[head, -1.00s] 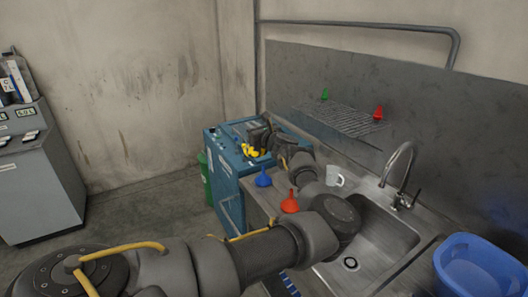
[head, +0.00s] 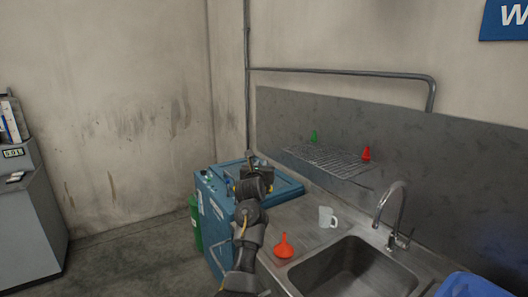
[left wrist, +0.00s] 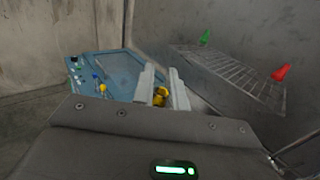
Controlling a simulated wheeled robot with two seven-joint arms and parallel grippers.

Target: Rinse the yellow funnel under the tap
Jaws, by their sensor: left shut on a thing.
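The yellow funnel (left wrist: 160,96) shows between the two pale fingers of my left gripper (left wrist: 163,88) in the left wrist view. The gripper is shut on it; only a small part of the funnel shows. In the head view my left gripper (head: 256,168) is held over the near side of the blue machine, left of the sink, and the funnel cannot be made out clearly there. The tap (head: 392,210) curves over the steel sink (head: 350,270), to the right of the gripper. My right gripper is not in view.
A red funnel (head: 284,246) and a white mug (head: 327,217) stand on the counter left of the sink. A wire rack (head: 328,160) on the back wall holds a green funnel (head: 314,136) and another red funnel (head: 366,153). A blue tub (head: 470,286) is at lower right.

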